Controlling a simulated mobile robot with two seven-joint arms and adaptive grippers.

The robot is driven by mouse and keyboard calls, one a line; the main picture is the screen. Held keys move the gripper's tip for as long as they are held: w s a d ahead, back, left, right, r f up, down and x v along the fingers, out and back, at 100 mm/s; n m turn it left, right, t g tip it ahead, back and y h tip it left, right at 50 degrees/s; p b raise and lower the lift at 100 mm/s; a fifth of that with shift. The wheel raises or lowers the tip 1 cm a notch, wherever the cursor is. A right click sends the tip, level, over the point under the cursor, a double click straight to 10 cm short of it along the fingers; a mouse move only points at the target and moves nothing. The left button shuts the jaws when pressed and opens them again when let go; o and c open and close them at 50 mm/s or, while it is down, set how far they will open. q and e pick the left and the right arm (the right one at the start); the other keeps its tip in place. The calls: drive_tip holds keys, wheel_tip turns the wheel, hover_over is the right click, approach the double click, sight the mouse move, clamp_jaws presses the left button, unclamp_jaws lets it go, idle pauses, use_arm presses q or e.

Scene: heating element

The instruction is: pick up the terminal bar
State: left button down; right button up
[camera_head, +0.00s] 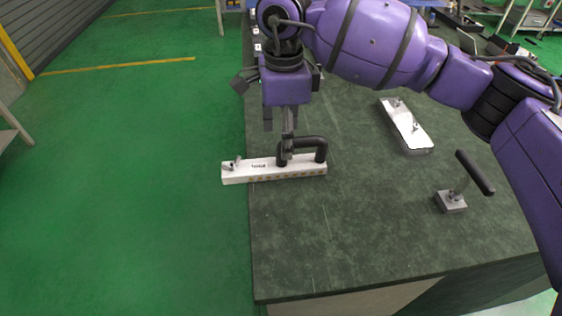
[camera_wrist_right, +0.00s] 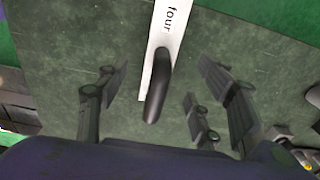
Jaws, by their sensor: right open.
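A white bar (camera_head: 240,173) with a printed label and a black arched handle (camera_head: 313,142) lies on the dark green table. Its left end sticks out past the table's left edge. I take it to be the terminal bar. My right gripper (camera_head: 280,128) points down over the bar, close to the handle, and partly hides it. In the right wrist view the gripper (camera_wrist_right: 160,88) is open, with its fingers spread on either side of the black handle (camera_wrist_right: 157,88). The white bar (camera_wrist_right: 168,30) there reads "four". My left gripper is not in view.
Another white plate (camera_head: 406,128) with small metal fittings lies on the table to the right. A small metal block with a slanted black handle (camera_head: 475,173) stands nearer the front right. The table front (camera_head: 330,250) is clear. Green floor lies to the left.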

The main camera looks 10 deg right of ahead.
sight(281, 164)
drive_tip(key=f, duration=0.7)
drive_tip(key=shift+w+a+f, duration=0.1)
drive_tip(key=shift+a+f, duration=0.15)
drive_tip(key=shift+f, duration=0.15)
clamp_jaws()
